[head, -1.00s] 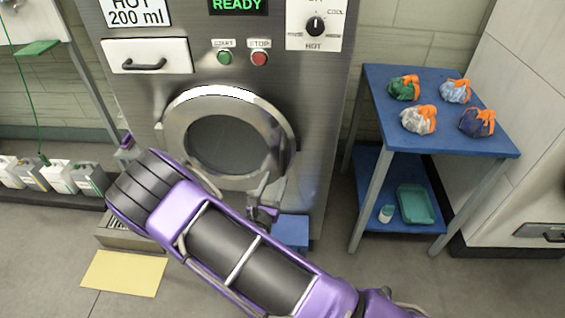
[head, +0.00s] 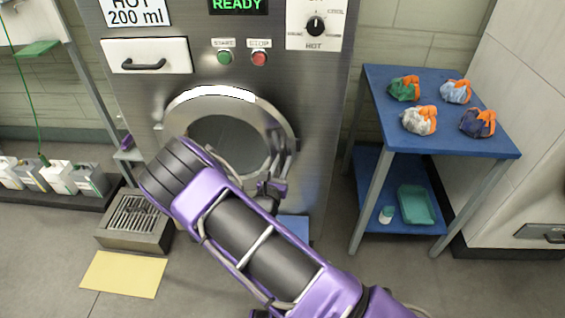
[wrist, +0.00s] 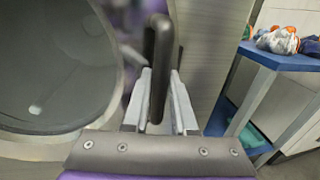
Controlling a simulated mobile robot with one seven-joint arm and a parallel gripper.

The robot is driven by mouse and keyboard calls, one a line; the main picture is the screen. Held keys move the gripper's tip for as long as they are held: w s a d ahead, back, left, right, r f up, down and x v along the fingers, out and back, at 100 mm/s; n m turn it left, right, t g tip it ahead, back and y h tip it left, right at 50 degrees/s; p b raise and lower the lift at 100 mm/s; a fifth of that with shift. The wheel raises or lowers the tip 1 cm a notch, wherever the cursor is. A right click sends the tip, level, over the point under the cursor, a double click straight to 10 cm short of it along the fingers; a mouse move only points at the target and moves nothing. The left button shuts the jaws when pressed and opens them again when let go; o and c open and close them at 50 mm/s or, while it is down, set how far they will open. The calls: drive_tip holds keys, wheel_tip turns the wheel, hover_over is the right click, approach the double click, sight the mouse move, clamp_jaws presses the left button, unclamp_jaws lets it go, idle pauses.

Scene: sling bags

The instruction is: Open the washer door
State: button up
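The washer door (head: 181,113) is a round steel ring with dark glass on the washer's front, and it looks closed. In the wrist view its dark glass (wrist: 55,60) fills the left side. A dark upright bar handle (wrist: 158,55) stands right of the glass. My gripper (wrist: 161,95) is open, with one finger on each side of the bar. A small gap shows at the right finger; contact at the left is unclear. In the head view my gripper (head: 270,188) is at the door's lower right edge, and my arm hides the door's lower left.
The washer front (head: 320,110) carries a drawer (head: 147,55), start and stop buttons and a dial. A blue table (head: 440,142) with several small bags stands to the right. A floor drain box (head: 135,220) and yellow mat (head: 124,273) lie at lower left.

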clamp_jaws()
idle(1.1)
